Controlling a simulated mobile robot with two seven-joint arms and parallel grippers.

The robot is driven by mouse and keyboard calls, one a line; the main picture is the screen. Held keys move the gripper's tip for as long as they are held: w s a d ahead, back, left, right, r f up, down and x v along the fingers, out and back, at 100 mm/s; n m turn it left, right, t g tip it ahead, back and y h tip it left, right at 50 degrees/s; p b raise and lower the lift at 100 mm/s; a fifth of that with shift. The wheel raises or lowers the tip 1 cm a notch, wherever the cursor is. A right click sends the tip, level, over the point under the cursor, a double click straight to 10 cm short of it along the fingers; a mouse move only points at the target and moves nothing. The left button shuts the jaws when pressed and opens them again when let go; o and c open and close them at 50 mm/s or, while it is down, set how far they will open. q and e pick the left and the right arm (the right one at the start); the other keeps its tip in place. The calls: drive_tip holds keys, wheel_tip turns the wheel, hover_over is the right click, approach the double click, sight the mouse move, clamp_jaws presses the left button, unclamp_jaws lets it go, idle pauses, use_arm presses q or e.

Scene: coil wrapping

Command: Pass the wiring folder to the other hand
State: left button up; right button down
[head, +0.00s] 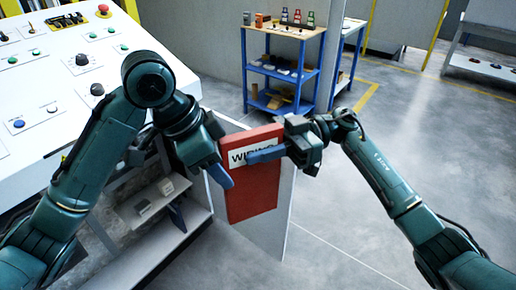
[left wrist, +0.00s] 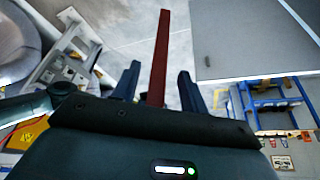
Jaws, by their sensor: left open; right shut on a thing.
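The wiring folder (head: 251,200) is a flat red panel with a white label, partly covered, held upright in front of me. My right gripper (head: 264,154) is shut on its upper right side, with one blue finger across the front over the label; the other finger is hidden. My left gripper (head: 222,176) is open at the folder's left edge; only one finger shows clearly in the head view. In the left wrist view, the folder (left wrist: 161,50) appears edge-on as a thin red strip between the two spread fingers of the left gripper (left wrist: 158,88).
A white control panel (head: 40,75) with buttons and knobs fills the upper left. A pale upright panel (head: 271,225) stands behind the folder. A blue-legged shelf cart (head: 281,65) with bottles is at the back. The grey floor on the right is clear.

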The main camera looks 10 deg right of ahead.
use_arm(q)
drive_tip(key=v, duration=1.2)
wheel_tip(320, 180, down, 25)
drive_tip(key=w+d+m+t, duration=0.1)
drive_tip(key=w+m+t, duration=0.1)
drive_tip(key=m+t, duration=0.15)
drive_tip(key=s+a+f+n+t, duration=0.3)
drive_tip(key=s+a+f+n, duration=0.1)
drive_tip(key=s+f+n, duration=0.3)
drive_tip(key=s+a+f+n+t+y, duration=0.1)
drive_tip(key=s+a+f+n+t, duration=0.2)
drive_tip(key=s+f+n, duration=0.4)
drive_tip(key=shift+a+f+n, duration=0.45)
drive_tip(key=shift+f+n, duration=0.3)
drive_tip(key=shift+f, duration=0.2)
drive_tip(key=shift+s, duration=0.15)
